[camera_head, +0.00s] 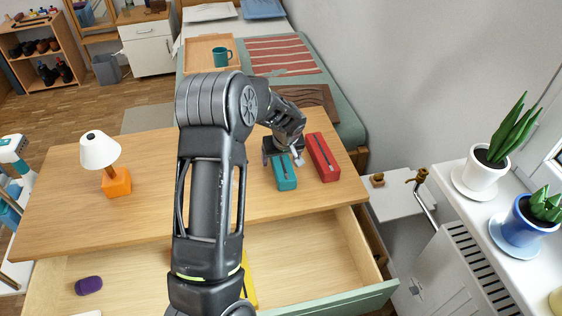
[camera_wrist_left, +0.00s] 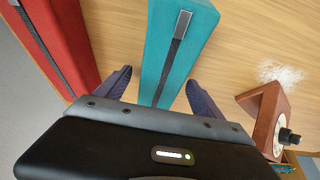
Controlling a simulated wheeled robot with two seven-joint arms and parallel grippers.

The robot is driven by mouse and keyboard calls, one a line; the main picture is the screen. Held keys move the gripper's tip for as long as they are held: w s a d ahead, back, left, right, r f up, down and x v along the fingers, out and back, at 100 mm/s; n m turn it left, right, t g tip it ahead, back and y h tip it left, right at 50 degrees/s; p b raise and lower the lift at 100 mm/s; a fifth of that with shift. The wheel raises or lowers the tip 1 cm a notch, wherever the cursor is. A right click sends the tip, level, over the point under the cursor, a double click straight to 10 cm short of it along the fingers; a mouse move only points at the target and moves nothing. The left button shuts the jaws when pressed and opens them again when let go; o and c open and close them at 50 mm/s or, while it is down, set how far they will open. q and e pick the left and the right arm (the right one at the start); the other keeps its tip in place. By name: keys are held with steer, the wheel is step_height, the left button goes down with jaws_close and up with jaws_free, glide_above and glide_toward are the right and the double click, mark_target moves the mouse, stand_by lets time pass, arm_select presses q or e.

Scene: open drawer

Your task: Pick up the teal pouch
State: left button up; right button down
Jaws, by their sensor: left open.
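The teal pouch (camera_head: 285,180) is a long box-like case with a dark zipper, lying on the wooden desk top right of centre. My left gripper (camera_head: 283,158) is at its far end, reaching down from above. In the left wrist view the teal pouch (camera_wrist_left: 178,50) runs between the two spread dark fingers of the left gripper (camera_wrist_left: 160,88), with a gap visible on each side. The gripper is open and not closed on it. The wrist hides the near part of the pouch in that view. My right gripper is not in view.
A red pouch (camera_head: 323,157) lies close to the right of the teal one; it also shows in the left wrist view (camera_wrist_left: 52,45). A lamp with an orange base (camera_head: 116,182) stands at the desk's left. The open drawer (camera_head: 310,262) holds a purple item (camera_head: 89,285).

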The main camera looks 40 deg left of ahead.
arm_select(q)
steer(key=shift+c, duration=0.6)
steer(key=c, duration=1.5)
